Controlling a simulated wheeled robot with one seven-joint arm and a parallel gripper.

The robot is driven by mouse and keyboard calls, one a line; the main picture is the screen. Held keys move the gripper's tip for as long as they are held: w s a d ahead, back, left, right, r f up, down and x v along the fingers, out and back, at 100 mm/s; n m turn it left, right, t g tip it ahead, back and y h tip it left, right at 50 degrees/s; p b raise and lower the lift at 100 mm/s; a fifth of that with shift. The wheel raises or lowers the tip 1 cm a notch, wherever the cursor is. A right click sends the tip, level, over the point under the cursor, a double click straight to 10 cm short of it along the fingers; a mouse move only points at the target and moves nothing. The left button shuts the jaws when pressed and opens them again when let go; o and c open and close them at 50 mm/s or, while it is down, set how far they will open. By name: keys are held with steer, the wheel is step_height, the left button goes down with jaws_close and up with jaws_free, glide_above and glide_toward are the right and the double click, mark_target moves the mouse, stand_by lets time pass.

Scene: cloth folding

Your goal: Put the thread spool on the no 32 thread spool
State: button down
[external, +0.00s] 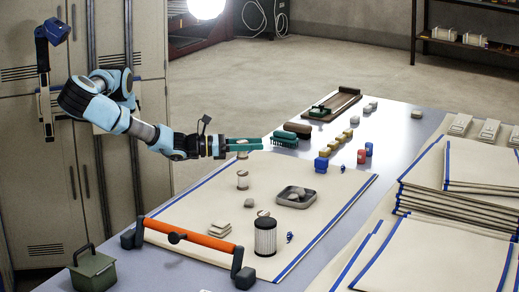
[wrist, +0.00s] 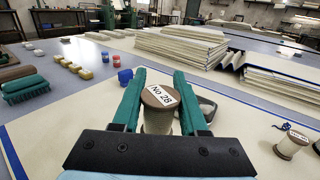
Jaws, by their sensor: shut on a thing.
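My gripper (wrist: 157,98) has its green fingers closed around the sides of a thread spool (wrist: 158,118) with a brown top labelled "No 28". In the external view my gripper (external: 243,144) is held out over the left part of the cloth, with the spool's end showing at the fingers. Another spool (external: 243,180) stands upright on the cloth in front of the gripper; its label is not readable there. In the wrist view a labelled spool (wrist: 290,145) stands upright at the right, apart from the gripper. Its label is too small to read surely, so I cannot tell which is no 32.
A grey tray (external: 309,202) lies on the blue-edged cloth (external: 205,200). A ribbed cylinder (external: 265,237) and an orange-handled bar (external: 190,238) stand nearer. Green brushes (external: 285,140), coloured blocks (external: 334,145) and cloth stacks (external: 460,195) lie beyond or to the right.

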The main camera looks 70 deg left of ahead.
steer(key=shift+f, duration=2.2)
steer(key=shift+f, duration=0.2)
steer(key=shift+c, duration=2.2)
jaws_free()
steer(key=shift+r, duration=0.15)
steer(key=shift+s, duration=0.15)
steer(key=s, duration=0.3)
steer(key=s+a+b, duration=0.1)
steer(key=s, duration=0.3)
steer(key=s+a, duration=0.1)
steer(key=s, duration=0.3)
steer(key=shift+s+a, duration=0.2)
steer(key=shift+s, duration=0.05)
steer(key=shift+w, duration=0.1)
